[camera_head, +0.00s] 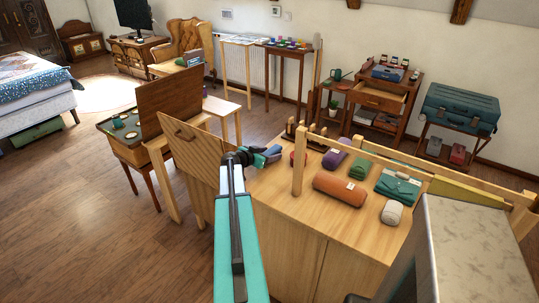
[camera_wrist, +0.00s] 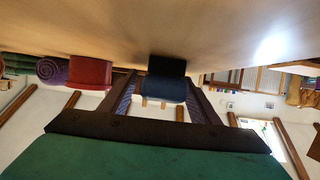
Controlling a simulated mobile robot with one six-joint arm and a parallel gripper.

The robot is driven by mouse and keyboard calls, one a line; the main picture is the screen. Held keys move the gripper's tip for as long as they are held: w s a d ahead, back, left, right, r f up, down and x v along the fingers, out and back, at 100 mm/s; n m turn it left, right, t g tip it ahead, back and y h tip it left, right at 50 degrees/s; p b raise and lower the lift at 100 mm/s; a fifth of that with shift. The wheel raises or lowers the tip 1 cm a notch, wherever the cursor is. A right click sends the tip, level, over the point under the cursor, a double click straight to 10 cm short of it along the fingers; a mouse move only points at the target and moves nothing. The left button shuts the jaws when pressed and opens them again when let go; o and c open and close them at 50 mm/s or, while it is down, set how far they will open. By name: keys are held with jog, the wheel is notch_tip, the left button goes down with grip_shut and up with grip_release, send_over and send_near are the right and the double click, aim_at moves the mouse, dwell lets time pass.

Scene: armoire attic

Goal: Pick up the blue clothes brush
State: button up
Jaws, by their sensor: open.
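A dark blue block-like thing (camera_wrist: 166,68), which looks like the blue clothes brush, sits on the wooden top in the wrist view, where the picture is upside down. My gripper (camera_wrist: 163,88) is open, with one dark finger on each side of it. A gap shows at both sides, and I cannot tell if either finger touches it. In the head view my gripper (camera_head: 262,155) is low over the left end of the wooden cabinet top (camera_head: 276,190). Blue shows at its fingers there, but brush and fingers are hard to tell apart.
A red thing (camera_wrist: 89,73) and a purple roll (camera_wrist: 52,69) stand beside the blue one. An orange-brown roll (camera_head: 340,188), a green roll (camera_head: 359,167), a teal pouch (camera_head: 397,186) and a white roll (camera_head: 392,212) lie farther right. A wooden post (camera_head: 299,160) rises close to my gripper.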

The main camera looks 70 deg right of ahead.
aim_at(269, 152)
dwell(0.5)
jog(key=c, duration=1.2)
jog(key=shift+r, duration=0.1)
jog(key=shift+r+b, duration=1.15)
jog(key=shift+r, duration=3.75)
